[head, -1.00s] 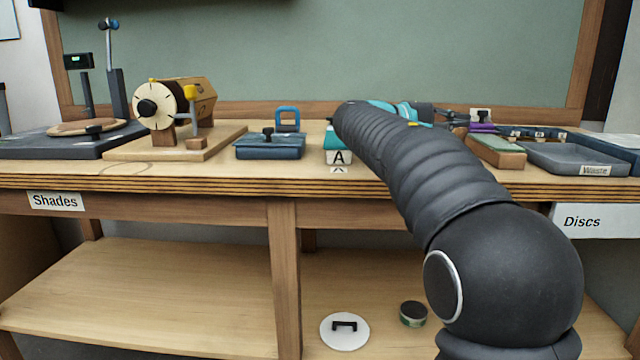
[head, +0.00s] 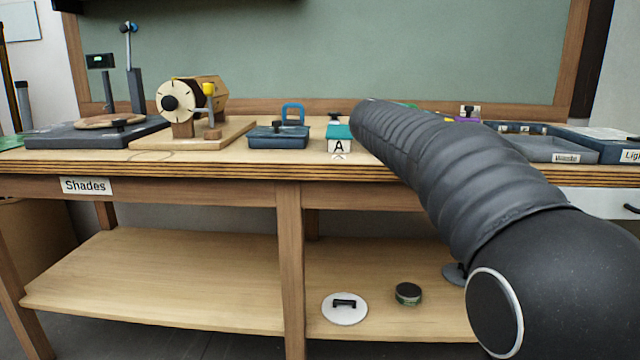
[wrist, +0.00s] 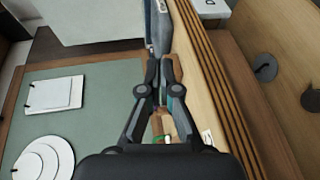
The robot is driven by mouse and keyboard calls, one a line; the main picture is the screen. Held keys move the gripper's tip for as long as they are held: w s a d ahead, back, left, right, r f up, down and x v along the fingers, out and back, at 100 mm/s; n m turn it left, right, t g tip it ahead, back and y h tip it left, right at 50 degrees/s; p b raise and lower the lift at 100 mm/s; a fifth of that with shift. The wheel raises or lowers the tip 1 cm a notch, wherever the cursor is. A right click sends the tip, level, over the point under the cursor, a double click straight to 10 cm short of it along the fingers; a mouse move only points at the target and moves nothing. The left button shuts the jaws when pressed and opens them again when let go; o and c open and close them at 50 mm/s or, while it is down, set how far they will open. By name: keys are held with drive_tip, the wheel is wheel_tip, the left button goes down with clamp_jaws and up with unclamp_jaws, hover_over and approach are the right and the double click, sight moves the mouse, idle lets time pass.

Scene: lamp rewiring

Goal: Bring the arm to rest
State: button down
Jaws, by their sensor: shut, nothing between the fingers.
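My arm stretches from the lower right of the head view up over the bench (head: 300,172), its dark sleeved links bent forward. My gripper is hidden behind the arm in the head view. In the wrist view my gripper (wrist: 160,66) shows its two dark fingers close together, with nothing held. Beyond the fingers, the wrist view shows the bench's layered edge (wrist: 205,75) running down the picture on the right.
A wooden drum on a stand (head: 200,100), a blue tray (head: 278,138), a teal-topped block marked A (head: 339,140) and a grey tray (head: 550,149) stand on the bench. A white disc (head: 345,309) and a small round tin (head: 408,294) lie on the lower shelf.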

drive_tip(key=s+a+f+m+y, duration=0.1)
drive_tip(key=s+a+f+y, duration=0.3)
drive_tip(key=s+f, duration=0.5)
drive_tip(key=s+a+f+m+y+p, duration=0.1)
drive_tip(key=s+a+f+y, duration=0.4)
drive_tip(key=s+f, duration=0.4)
drive_tip(key=s+a+f+m+y, duration=0.1)
drive_tip(key=s+a+f+y, duration=0.3)
drive_tip(key=s+f, duration=0.5)
drive_tip(key=s+y, duration=0.2)
drive_tip(key=s, duration=0.3)
drive_tip(key=shift+a+f+m+t+p, duration=0.25)
drive_tip(key=shift+a+m+t+p, duration=0.05)
drive_tip(key=shift+m+t, duration=0.1)
